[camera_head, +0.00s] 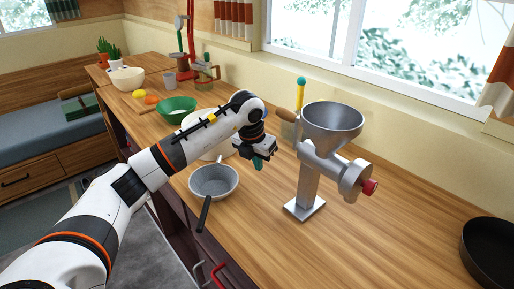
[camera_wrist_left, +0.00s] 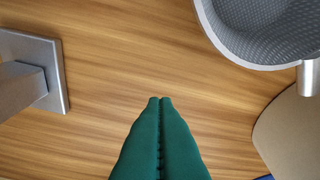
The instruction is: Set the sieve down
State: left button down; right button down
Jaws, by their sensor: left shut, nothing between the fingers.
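The sieve (camera_head: 213,182) is a round grey bowl with a dark handle pointing to the counter's front edge. It appears to rest on the wooden counter (camera_head: 262,218). Its mesh and rim also show at the upper right of the left wrist view (camera_wrist_left: 262,30). My left gripper (camera_head: 258,164) is shut and empty, to the right of the sieve and apart from it. Its green fingers meet in the left wrist view (camera_wrist_left: 160,100), over bare wood. My right gripper is not in view.
A metal grinder (camera_head: 312,180) stands right of my left gripper; its base shows in the wrist view (camera_wrist_left: 55,80). A pale bowl (camera_head: 198,119) is partly behind my arm. A green bowl (camera_head: 176,108) stands farther back. A black pan (camera_head: 488,250) is at right. Counter between grinder and pan is clear.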

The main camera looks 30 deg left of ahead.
pick_arm(q)
jog(key=shift+x, duration=1.2)
jog(key=shift+w+d+p, duration=0.15)
jog(key=shift+w+p, duration=0.35)
jog(key=shift+w, duration=0.65)
jog(key=shift+w+f, duration=0.1)
jog(key=shift+w, duration=0.8)
